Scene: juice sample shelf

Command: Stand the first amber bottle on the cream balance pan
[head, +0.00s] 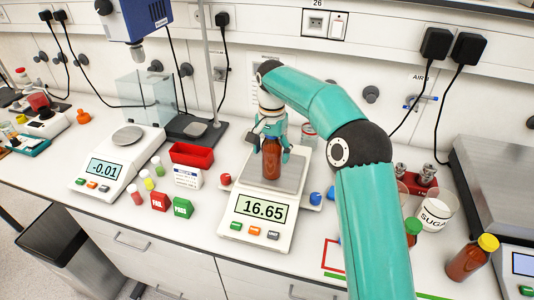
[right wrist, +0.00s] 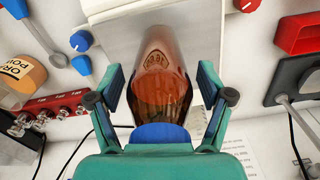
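An amber bottle (head: 271,160) stands upright on the pan (head: 290,172) of the cream balance, whose display reads 16.65. My right gripper (head: 272,148) is around the bottle from above and behind. In the right wrist view the bottle (right wrist: 162,80) lies between the two teal fingers (right wrist: 160,88), with a visible gap on each side, so the gripper looks open. A blue part (right wrist: 160,133) shows at the bottle's near end. My left gripper is not in view.
A second balance (head: 105,170) reading -0.01 stands left, beside several small vials and a red tray (head: 191,154). A yellow-capped amber bottle (head: 470,260) and a sugar beaker (head: 437,212) stand right. My right arm crosses the bench between. A blue knob (head: 315,198) is near the balance.

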